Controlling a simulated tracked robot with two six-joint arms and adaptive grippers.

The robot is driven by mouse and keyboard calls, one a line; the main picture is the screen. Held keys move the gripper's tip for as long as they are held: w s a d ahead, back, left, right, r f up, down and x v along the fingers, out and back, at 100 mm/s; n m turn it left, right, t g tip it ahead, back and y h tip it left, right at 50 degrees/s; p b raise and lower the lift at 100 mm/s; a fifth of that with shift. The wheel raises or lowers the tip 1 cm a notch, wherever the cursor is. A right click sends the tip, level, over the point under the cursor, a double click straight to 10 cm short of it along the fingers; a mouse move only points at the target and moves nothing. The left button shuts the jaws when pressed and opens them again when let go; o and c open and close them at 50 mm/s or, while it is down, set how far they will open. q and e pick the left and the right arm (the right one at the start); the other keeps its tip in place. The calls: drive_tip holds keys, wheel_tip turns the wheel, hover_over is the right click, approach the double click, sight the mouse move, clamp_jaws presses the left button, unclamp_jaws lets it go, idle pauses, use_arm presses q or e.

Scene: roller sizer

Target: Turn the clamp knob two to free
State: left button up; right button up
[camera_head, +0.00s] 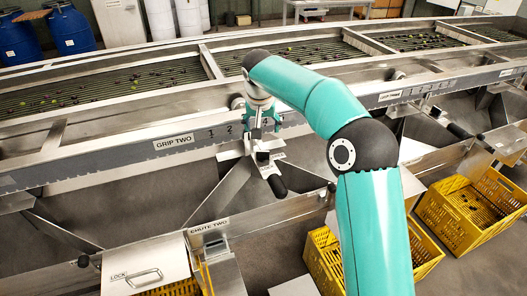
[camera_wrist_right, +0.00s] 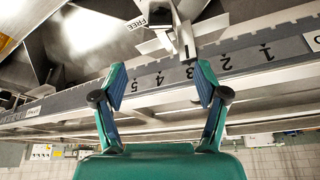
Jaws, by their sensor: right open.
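The grey clamp (camera_head: 262,152) of grip two sits on the numbered scale rail, right of the GRIP TWO label (camera_head: 174,141). A black handle (camera_head: 277,186) hangs below it. In the right wrist view, the clamp's pale pointer (camera_wrist_right: 186,42) and a plate marked FREE (camera_wrist_right: 158,16) show at the top, upside down. My right gripper (camera_head: 264,122) is just above the clamp; in the wrist view it (camera_wrist_right: 160,84) is open, with nothing between its fingers. I cannot make out the knob's exact turn. My left gripper is not in view.
The scale rail (camera_wrist_right: 235,58) runs across with numbers. Roller beds (camera_head: 110,85) with small fruit lie behind it. CHUTE TWO (camera_head: 209,228) and a LOCK plate (camera_head: 145,268) are in front. Yellow crates (camera_head: 475,210) stand at the lower right; blue barrels (camera_head: 70,30) stand at the back left.

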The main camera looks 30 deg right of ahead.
sight(263, 152)
drive_tip(key=p+x, duration=0.2)
drive_tip(key=x, duration=1.4)
drive_tip(key=shift+w+f, duration=0.1)
drive_tip(key=shift+f, duration=0.2)
